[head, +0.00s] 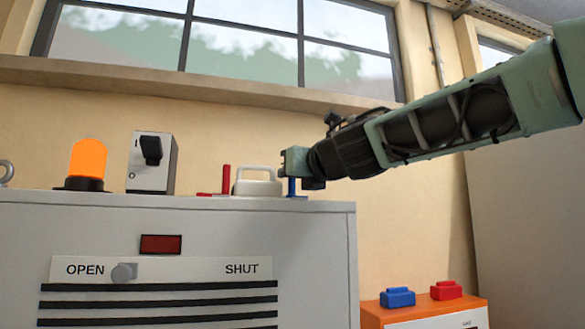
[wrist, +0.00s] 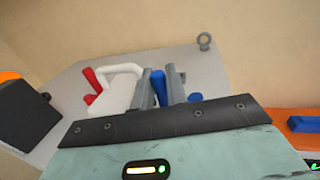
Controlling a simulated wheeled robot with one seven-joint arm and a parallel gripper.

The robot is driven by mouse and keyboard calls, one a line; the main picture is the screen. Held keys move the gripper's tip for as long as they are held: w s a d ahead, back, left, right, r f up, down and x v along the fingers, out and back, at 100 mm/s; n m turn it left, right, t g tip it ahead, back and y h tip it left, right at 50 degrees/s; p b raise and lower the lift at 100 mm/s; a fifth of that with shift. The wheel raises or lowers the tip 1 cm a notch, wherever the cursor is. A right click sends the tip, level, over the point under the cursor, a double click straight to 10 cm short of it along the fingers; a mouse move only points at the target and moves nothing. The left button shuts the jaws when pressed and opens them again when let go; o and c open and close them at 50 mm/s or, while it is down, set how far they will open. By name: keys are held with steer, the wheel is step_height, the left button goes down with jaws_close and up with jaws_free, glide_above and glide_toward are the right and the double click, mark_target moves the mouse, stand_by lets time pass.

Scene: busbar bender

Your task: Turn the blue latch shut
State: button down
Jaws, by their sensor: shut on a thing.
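The blue latch (head: 292,187) stands upright on top of the grey cabinet near its right end, beside a white handle (head: 258,183). My gripper (head: 291,172) comes in from the right and is shut on the upright part of the blue latch. In the wrist view the blue latch (wrist: 158,88) shows between the two grey fingers, and another blue piece (wrist: 195,97) shows just right of them. The gripper's body hides part of the latch's foot.
A red latch (head: 227,180) stands left of the white handle. An orange lamp (head: 88,160) and a grey switch box (head: 152,163) stand further left. An orange box (head: 432,309) with blue and red pieces is at the lower right. A wall and window lie behind.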

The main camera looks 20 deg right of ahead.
steer(key=shift+w+a+r+m+t+h+p, duration=0.15)
steer(key=shift+m+h+p, duration=0.25)
steer(key=shift+h+p, duration=0.35)
steer(key=shift+w+a+r+m+t+h+p, duration=0.15)
steer(key=shift+m+h+p, duration=0.35)
steer(key=shift+p, duration=0.35)
steer(key=shift+f+h+p, duration=0.15)
steer(key=shift+h+p, duration=0.2)
steer(key=shift+h, duration=0.1)
steer(key=shift+w+a+m+h+p, duration=0.1)
steer(key=shift+w+m+h+p, duration=0.2)
steer(key=shift+m+h, duration=0.7)
steer(key=shift+h, duration=0.3)
steer(key=c, duration=1.5)
jaws_free()
steer(key=shift+f, duration=0.1)
steer(key=shift+y, duration=0.3)
steer(key=n+y+b, duration=0.2)
steer(key=s+n+y+b, duration=0.1)
steer(key=y, duration=0.1)
steer(key=shift+d+f+b, duration=0.3)
steer(key=shift+d+b, duration=0.05)
steer(key=shift+d, duration=0.05)
steer(key=shift+s+r+n+y+b, duration=0.1)
steer(key=shift+r+n+y+b, duration=0.15)
steer(key=shift+y+b, duration=0.25)
